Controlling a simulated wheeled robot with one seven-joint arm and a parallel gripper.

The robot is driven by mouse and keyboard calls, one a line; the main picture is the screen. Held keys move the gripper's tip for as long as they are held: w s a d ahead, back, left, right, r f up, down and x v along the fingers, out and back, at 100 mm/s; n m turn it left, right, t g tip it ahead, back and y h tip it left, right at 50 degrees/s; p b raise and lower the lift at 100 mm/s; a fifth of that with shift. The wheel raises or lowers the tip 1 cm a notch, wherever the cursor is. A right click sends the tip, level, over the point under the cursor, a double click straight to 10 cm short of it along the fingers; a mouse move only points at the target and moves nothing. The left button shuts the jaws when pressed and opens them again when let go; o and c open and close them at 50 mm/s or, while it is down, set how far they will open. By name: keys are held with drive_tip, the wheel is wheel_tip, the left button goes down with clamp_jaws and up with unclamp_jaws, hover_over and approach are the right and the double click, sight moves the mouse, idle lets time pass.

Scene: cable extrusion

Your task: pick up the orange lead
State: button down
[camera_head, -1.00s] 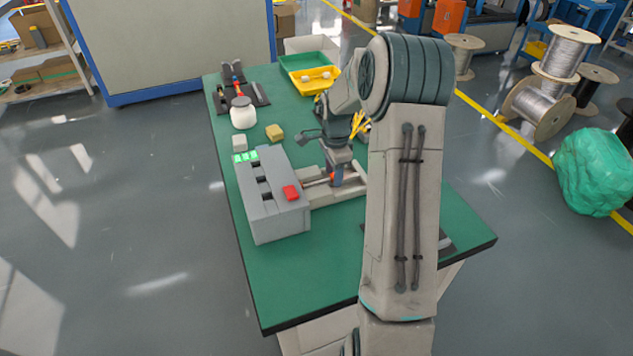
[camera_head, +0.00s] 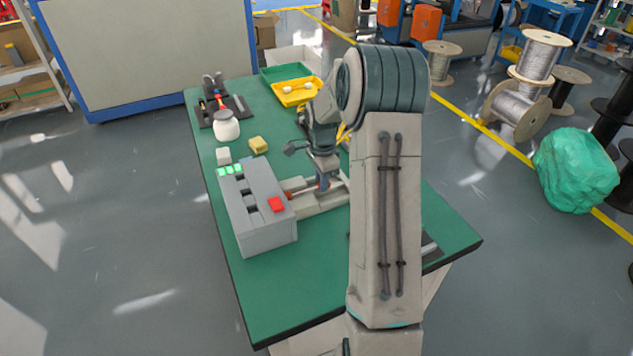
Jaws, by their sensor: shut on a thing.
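My gripper (camera_head: 323,181) points down over the pale fixture (camera_head: 318,203) beside the grey box. It is shut on a small orange piece, which I take for the orange lead (camera_head: 318,187). Only a little of the lead shows between and beside the fingers. The fingers and my arm hide most of it, and I cannot tell whether it is clear of the fixture. The grey box (camera_head: 262,222) with dark slots, green lights and a red button (camera_head: 276,204) stands left of my gripper.
The green table (camera_head: 285,308) is bare at its front left.

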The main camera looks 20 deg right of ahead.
drive_tip(key=d+p, duration=0.7)
drive_tip(key=d, duration=2.7)
drive_tip(key=shift+d, duration=0.25)
wheel_tip(320, 180, up, 8)
drive_tip(key=p, duration=0.4)
